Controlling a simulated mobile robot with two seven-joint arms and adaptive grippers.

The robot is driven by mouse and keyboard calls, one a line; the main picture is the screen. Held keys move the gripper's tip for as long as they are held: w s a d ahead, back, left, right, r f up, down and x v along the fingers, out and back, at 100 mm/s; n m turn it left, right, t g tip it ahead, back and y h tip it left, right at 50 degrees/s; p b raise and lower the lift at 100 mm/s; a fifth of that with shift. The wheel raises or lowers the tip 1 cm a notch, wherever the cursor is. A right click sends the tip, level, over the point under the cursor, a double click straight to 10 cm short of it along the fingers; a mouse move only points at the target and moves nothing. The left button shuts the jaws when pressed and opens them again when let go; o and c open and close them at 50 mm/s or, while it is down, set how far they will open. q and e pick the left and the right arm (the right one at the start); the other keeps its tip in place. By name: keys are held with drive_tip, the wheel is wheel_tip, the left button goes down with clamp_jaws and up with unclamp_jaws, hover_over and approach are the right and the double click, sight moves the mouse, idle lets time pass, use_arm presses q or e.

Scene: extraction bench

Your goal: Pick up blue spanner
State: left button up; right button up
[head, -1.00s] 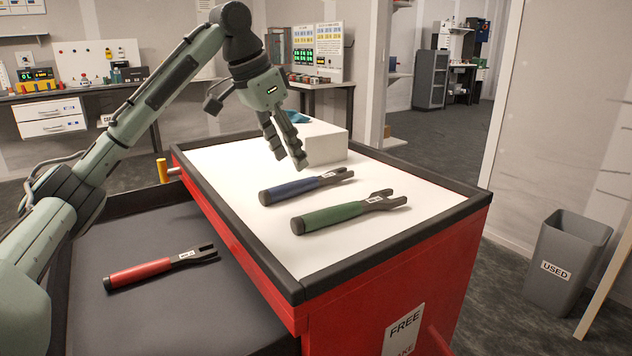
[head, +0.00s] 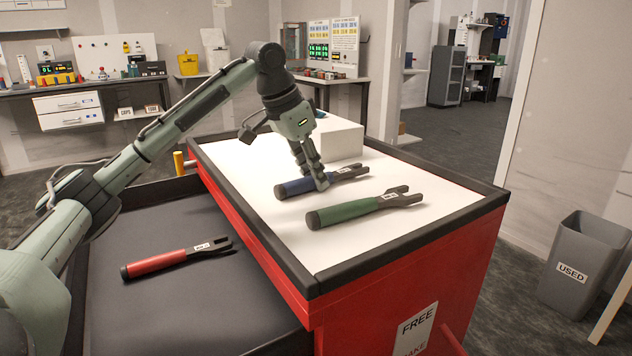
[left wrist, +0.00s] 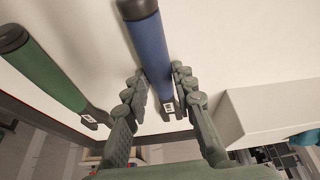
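The blue spanner (head: 298,186) lies on the white top of the red cart. My left gripper (head: 318,185) is down over its handle, near the end towards the open jaw. In the left wrist view the blue spanner (left wrist: 150,47) runs between the two fingers of the left gripper (left wrist: 161,90). The fingers stand apart, one on each side of the handle, with small gaps that look clear. My right gripper is not in view.
A green spanner (head: 352,211) lies close in front of the blue one, also in the left wrist view (left wrist: 40,68). A white box (head: 338,140) stands behind. A red spanner (head: 172,261) lies on the lower dark surface. A dark raised rim (head: 400,252) edges the cart top.

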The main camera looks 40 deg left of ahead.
use_arm(q)
clamp_jaws()
drive_tip(key=shift+r, duration=0.1)
